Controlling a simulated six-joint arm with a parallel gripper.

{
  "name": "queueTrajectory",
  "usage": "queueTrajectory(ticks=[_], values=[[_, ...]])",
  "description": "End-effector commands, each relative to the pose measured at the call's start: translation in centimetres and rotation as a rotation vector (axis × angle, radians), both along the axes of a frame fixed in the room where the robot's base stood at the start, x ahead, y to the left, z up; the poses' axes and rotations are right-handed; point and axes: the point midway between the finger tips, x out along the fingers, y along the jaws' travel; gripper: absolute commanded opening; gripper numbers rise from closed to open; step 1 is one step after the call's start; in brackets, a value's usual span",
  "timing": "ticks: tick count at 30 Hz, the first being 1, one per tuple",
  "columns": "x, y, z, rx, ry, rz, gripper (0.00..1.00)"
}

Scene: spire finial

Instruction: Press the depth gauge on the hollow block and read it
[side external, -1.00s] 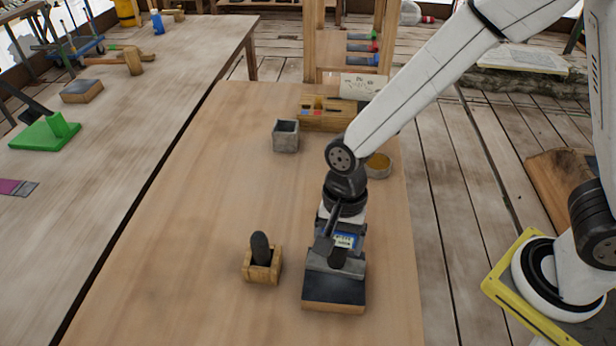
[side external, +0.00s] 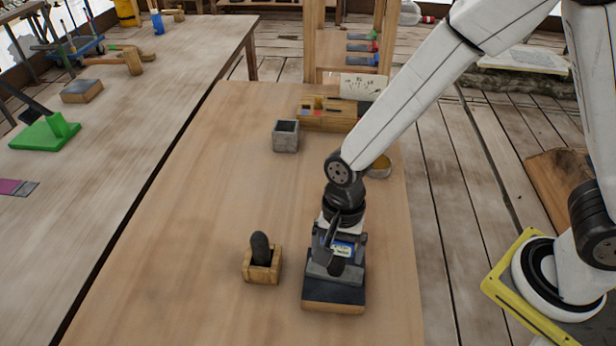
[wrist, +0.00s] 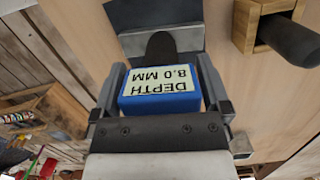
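The blue depth gauge (wrist: 158,103) is between my gripper's (wrist: 160,75) fingers in the wrist view. Its label appears upside down and reads "DEPTH 8.0 MM". The gauge (side external: 342,249) also shows in the side view, partly hidden by my gripper (side external: 336,264). My gripper is shut on it, low over a wooden block with a dark top (side external: 334,295). A dark rounded probe (wrist: 160,46) and a grey bar show beyond the gauge. I cannot tell whether they touch the dark top. A grey block with a dark square opening (side external: 285,142) stands apart, farther back.
A wooden organiser (side external: 325,115) and a round dish (side external: 379,167) are at the back. The table's middle left is clear.

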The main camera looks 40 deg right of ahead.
Motion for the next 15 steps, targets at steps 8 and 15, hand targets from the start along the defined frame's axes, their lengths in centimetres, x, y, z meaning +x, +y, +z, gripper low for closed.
queueTrajectory(ticks=[8, 15], values=[[-0.01, -0.02, 0.03, -0.001, 0.001, 0.000, 1.00], [0.11, -0.08, 0.89, 0.001, -0.002, 0.000, 1.00]])
